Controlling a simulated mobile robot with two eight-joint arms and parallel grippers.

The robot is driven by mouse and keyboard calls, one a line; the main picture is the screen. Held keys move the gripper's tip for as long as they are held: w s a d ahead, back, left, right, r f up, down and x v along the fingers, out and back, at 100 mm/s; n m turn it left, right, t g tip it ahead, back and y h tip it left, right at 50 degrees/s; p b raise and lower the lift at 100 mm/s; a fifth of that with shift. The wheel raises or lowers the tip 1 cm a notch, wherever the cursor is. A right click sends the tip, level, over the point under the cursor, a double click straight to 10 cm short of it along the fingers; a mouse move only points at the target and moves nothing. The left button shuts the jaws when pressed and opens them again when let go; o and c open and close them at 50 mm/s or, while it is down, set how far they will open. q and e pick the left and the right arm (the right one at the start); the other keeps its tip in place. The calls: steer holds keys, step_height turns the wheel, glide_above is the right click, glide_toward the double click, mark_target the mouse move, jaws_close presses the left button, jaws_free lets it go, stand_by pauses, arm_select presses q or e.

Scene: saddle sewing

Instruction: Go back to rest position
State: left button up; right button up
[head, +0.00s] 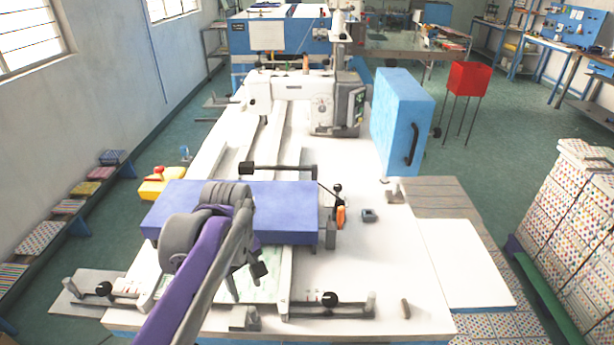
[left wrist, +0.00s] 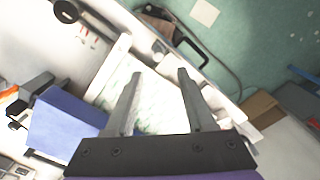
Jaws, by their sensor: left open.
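My left arm comes in from the bottom left of the head view, over the front of the white sewing table (head: 385,285). My left gripper (head: 246,282) points down above a pale patterned sheet (head: 268,288) near the table's front. In the left wrist view my left gripper (left wrist: 158,75) has its two fingers apart, with nothing between them. The patterned sheet (left wrist: 160,112) shows behind the fingers, inside a white frame. My right gripper is not in view.
A long purple-blue box (head: 285,205) lies close behind my left gripper. Black-knobbed clamps (head: 330,300) stand along the front edge. The sewing machine head (head: 335,105) and a blue box (head: 395,120) are farther back. The table's right front is mostly clear.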

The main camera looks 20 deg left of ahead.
arm_select(q)
steer(key=s+d+f+m+t, duration=0.5)
steer(key=s+f+m, duration=0.4)
steer(key=f+m, duration=0.1)
steer(key=shift+s+d+f+m+t, duration=0.3)
steer(key=shift+d+m, duration=0.05)
steer(key=shift+m, duration=0.55)
